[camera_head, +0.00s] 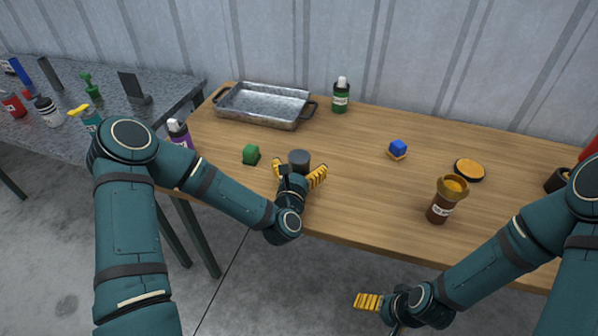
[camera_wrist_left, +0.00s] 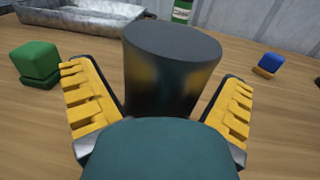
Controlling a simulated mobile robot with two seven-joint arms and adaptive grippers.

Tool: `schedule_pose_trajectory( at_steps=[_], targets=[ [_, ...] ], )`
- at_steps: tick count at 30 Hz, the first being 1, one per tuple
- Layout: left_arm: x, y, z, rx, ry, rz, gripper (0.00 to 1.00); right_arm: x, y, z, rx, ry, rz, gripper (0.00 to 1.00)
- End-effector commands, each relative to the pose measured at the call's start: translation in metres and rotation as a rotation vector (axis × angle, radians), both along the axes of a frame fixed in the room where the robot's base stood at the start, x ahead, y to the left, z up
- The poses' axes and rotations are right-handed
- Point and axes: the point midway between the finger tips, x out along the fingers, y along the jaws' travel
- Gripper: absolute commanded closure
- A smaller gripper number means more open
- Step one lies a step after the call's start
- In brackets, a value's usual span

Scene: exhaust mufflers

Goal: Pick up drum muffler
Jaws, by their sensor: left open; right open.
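The drum muffler appears to be the dark grey cylinder (camera_head: 299,160) standing upright on the wooden table near its front edge. It also shows large in the left wrist view (camera_wrist_left: 172,65). My left gripper (camera_head: 300,176) is open, with one yellow finger on each side of the cylinder. In the left wrist view the open left gripper (camera_wrist_left: 160,105) shows gaps between its fingers and the cylinder; the cylinder's lower part is hidden by my gripper. My right gripper (camera_head: 372,302) is off the table's front edge, over the floor, with one yellow finger showing.
A green block (camera_head: 251,155) stands just left of the cylinder. A metal tray (camera_head: 262,122) and green bottle (camera_head: 340,95) stand behind. A blue block (camera_head: 397,150), a round yellow-topped piece (camera_head: 469,170) and a brown jar (camera_head: 446,200) are to the right. The table middle is clear.

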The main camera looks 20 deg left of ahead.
Motion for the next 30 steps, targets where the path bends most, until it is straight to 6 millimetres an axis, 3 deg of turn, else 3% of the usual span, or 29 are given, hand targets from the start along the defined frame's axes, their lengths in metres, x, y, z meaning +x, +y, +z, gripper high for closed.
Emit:
schedule_pose_trajectory(
  at_steps=[3, 4, 9, 11, 23, 30],
  targets=[
    [0.0, 0.0, 0.0, 0.0, 0.0, 0.0, 0.02, 0.0, 0.0, 0.0, 0.0, 0.0, 0.0, 0.14],
    [0.0, 0.0, 0.0, 0.0, 0.0, 0.0, 0.09, 0.0, 0.0, 0.0, 0.0, 0.0, 0.0, 0.14],
    [0.0, 0.0, 0.0, 0.0, 0.0, 0.0, 0.69, 0.0, 0.0, 0.0, 0.0, 0.0, 0.0, 0.14],
    [-0.001, 0.0, 0.0, 0.0, 0.0, 0.0, 0.8, 0.0, 0.0, 0.0, 0.0, 0.0, 0.0, 0.14],
    [-0.001, 0.0, 0.003, 0.0, -0.001, 0.0, 0.81, 0.0, 0.0, 0.001, 0.0, 0.0, 0.0, 0.14],
    [-0.001, 0.0, 0.04, 0.001, -0.003, 0.001, 0.81, -0.002, 0.0, 0.012, 0.001, 0.005, 0.001, 0.14]
  ],
)
